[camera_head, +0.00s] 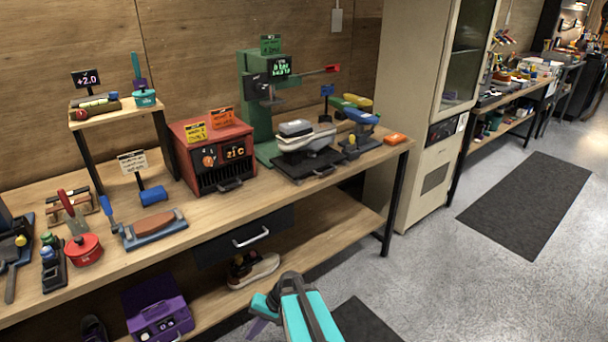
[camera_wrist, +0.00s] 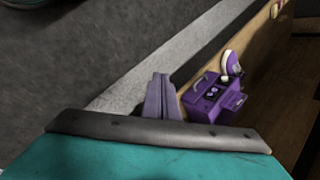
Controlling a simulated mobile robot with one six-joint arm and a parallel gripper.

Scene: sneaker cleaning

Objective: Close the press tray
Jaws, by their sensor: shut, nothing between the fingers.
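The green press (camera_head: 258,108) stands on the workbench against the wall, with a red lever pointing right and a lit display on top. Its black press tray (camera_head: 306,176) sticks out in front, with a handle on its front edge. A grey and white shoe-shaped load (camera_head: 309,139) sits on the tray. My gripper (camera_head: 257,329) is low in front of the bench, well below and apart from the tray. In the wrist view its purple fingers (camera_wrist: 159,97) are together and empty. The wrist view does not show the tray.
A red heater box (camera_head: 212,160) stands left of the press. A drawer (camera_head: 245,237) hangs under the bench. A purple case (camera_head: 160,318) and a sneaker (camera_head: 252,270) are on the lower shelf.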

